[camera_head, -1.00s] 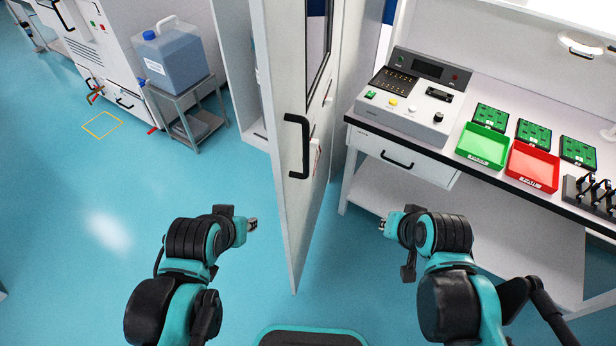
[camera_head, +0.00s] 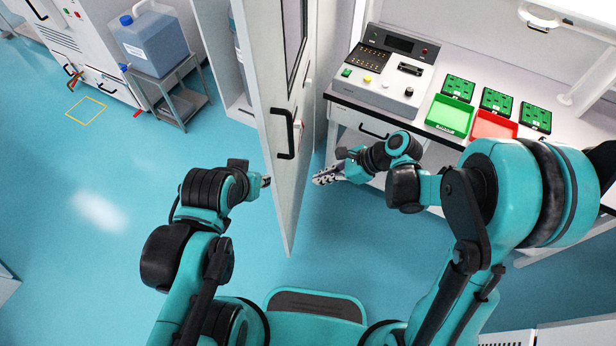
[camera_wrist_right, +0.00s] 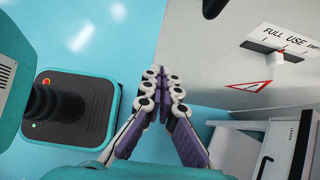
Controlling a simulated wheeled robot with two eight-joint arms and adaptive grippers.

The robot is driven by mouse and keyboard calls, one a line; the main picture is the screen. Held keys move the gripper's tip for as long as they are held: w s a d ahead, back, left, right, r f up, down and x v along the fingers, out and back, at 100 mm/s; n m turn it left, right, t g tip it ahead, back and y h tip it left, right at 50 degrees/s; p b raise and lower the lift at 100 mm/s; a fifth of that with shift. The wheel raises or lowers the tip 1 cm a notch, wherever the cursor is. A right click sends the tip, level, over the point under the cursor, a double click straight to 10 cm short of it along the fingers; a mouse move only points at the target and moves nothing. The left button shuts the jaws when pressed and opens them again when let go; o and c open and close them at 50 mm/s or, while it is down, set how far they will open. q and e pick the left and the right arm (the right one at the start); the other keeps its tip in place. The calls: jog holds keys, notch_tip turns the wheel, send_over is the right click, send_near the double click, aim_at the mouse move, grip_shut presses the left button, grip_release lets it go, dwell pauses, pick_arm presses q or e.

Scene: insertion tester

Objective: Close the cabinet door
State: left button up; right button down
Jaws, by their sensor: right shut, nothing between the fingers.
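The cabinet door (camera_head: 276,185) stands swung open in the middle of the head view, its free edge toward me. A black handle (camera_head: 282,134) is on its right-hand face. My right gripper (camera_head: 322,178) is shut and empty, to the right of the door and apart from it. In the right wrist view its fingers (camera_wrist_right: 163,82) are together, with the door panel (camera_wrist_right: 240,30) beyond them at the upper right. My left gripper (camera_head: 266,181) is close to the left side of the door; its fingers are too small to read. Whether it touches the door is unclear.
A bench to the right carries a grey tester (camera_head: 385,75), a green tray (camera_head: 450,114), a red tray (camera_head: 492,125) and green boards. A cart (camera_head: 172,95) with a blue container (camera_head: 152,42) stands at the left. The floor left of the door is clear.

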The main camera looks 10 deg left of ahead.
jog(key=b, duration=0.3)
send_near(278, 187)
notch_tip(278, 187, down, 4)
jog(key=a, duration=0.3)
jog(key=shift+s+a+r, duration=0.15)
jog(key=shift+a+r, duration=0.05)
jog(key=shift+a, duration=0.4)
